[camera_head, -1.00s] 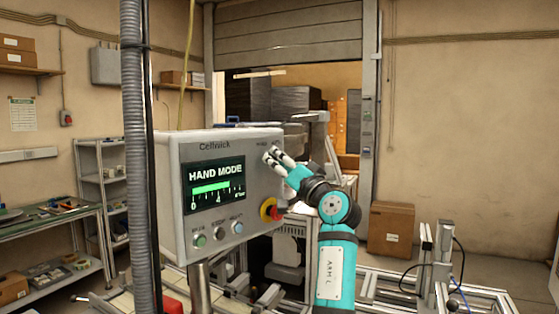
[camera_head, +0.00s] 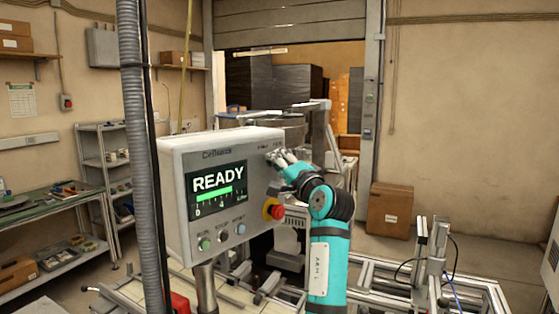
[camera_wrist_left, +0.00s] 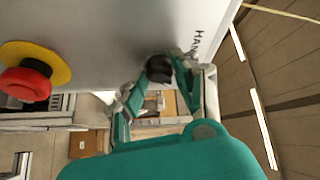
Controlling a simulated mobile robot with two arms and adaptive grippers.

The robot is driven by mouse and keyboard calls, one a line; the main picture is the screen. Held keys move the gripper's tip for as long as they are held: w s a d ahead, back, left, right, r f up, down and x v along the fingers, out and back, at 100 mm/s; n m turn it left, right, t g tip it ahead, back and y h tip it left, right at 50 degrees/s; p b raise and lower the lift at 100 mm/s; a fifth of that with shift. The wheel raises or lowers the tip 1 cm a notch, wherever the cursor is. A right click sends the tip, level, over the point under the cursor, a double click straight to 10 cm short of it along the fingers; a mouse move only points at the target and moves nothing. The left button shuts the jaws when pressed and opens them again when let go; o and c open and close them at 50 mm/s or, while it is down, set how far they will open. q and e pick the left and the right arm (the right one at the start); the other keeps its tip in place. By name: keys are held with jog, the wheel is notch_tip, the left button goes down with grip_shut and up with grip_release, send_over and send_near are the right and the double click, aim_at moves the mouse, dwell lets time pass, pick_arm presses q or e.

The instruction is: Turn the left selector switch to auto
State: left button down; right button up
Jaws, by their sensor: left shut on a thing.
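The grey control panel (camera_head: 176,215) stands left of centre in the head view. Its screen (camera_head: 218,190) reads READY above a green bar. My left gripper (camera_head: 277,160) is at the upper right of the panel's face, shut on the selector switch. In the left wrist view the switch is a black knob (camera_wrist_left: 158,68) between the fingers of the left gripper (camera_wrist_left: 153,82), with part of the lettering HAN beside it. In the head view the fingers hide the knob, and its exact pointing cannot be read. My right gripper is not in view.
A red emergency stop button on a yellow ring (camera_head: 273,209) sits just below the gripper; it is large in the left wrist view (camera_wrist_left: 28,82). Small buttons (camera_head: 223,236) line the panel's bottom. A grey corrugated hose (camera_head: 138,150) hangs left of the panel. Metal frames (camera_head: 430,285) stand at lower right.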

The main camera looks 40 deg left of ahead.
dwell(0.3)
pick_arm(q)
jog(key=c, duration=1)
grip_release()
jog(key=v, duration=1.2)
